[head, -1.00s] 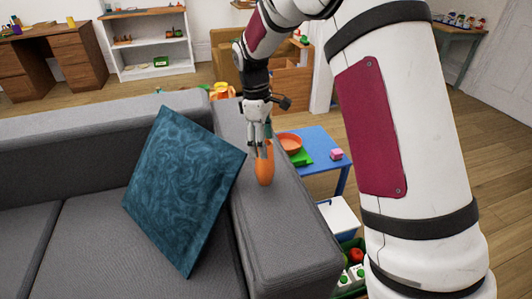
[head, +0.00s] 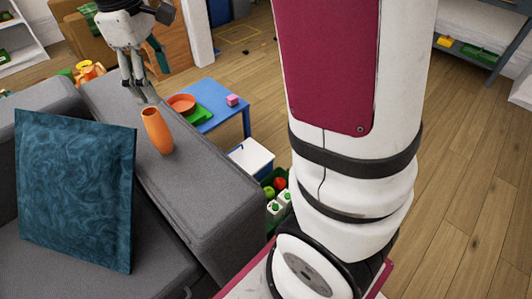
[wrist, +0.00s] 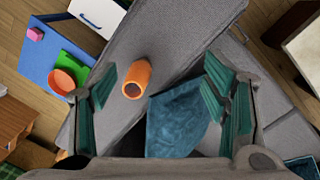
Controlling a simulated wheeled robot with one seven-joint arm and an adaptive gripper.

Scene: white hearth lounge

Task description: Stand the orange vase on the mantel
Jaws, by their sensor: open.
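The orange vase (head: 157,131) stands upright on the grey sofa's armrest (head: 192,183). My gripper (head: 146,96) is above the vase in the head view, open and empty, with a gap between its fingers and the vase's rim. In the wrist view, the vase (wrist: 137,79) shows its open mouth between the two spread green-padded fingers of my gripper (wrist: 160,90). The mantel is not in view.
A teal cushion (head: 75,190) leans on the sofa left of the armrest. A blue table (head: 217,103) with an orange bowl (head: 181,103) and a pink block (head: 232,100) stands beyond the armrest. A white box (head: 251,158) stands beside it. Wooden floor lies open at right.

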